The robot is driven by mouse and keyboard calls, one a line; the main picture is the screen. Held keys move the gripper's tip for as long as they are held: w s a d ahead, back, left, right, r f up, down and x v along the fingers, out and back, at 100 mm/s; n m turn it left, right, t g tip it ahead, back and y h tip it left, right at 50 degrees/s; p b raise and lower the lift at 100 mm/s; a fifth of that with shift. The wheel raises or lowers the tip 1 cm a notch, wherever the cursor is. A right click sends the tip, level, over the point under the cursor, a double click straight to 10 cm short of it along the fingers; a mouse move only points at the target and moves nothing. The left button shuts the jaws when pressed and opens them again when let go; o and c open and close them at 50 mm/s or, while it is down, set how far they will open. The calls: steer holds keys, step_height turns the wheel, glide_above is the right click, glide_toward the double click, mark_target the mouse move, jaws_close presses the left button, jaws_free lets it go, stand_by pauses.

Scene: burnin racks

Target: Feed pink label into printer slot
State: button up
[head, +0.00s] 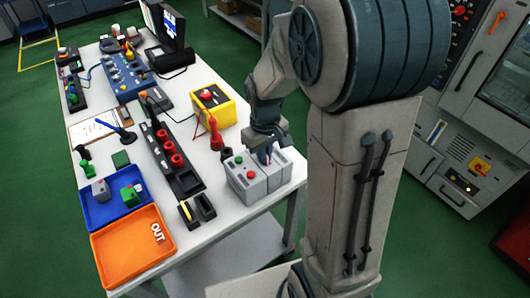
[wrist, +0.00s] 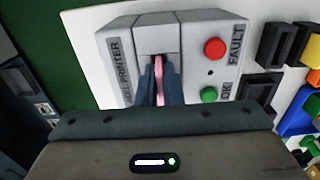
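The label printer (head: 252,184) is a light grey box at the near right corner of the table, with a red and a green button. In the wrist view the printer (wrist: 190,32) shows the words PRINTER, FAULT and OK. My gripper (wrist: 160,82) is at the middle section of the printer, its fingers shut on a thin pink label (wrist: 159,66). The label stands edge-on between the fingers, and its far end meets the printer's middle section. How deep it sits in the slot is hidden. In the head view my gripper (head: 266,146) is over the printer's top.
A yellow box (head: 222,112) with a red button stands behind the printer. A black strip with red knobs (head: 172,160), a blue tray (head: 95,214) and an orange OUT tray (head: 112,262) lie to the left. The table's right edge is close to the printer.

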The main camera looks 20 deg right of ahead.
steer(key=o, duration=0.4)
step_height(320, 180, up, 14)
steer(key=shift+f, duration=0.1)
stand_by(0.3)
steer(key=shift+s, duration=0.1)
stand_by(0.3)
steer(key=shift+s+a+f+m+t, duration=0.1)
steer(key=shift+s+f+m+t, duration=0.45)
steer(key=shift+s, duration=1.6)
steer(key=shift+s+a+f+m+t, duration=0.1)
steer(key=shift+s+f+m+t, duration=0.45)
steer(key=shift+s, duration=1.65)
steer(key=shift+s+f+m+t, duration=0.35)
steer(key=shift+s+m, duration=0.35)
steer(key=shift+s, duration=1.45)
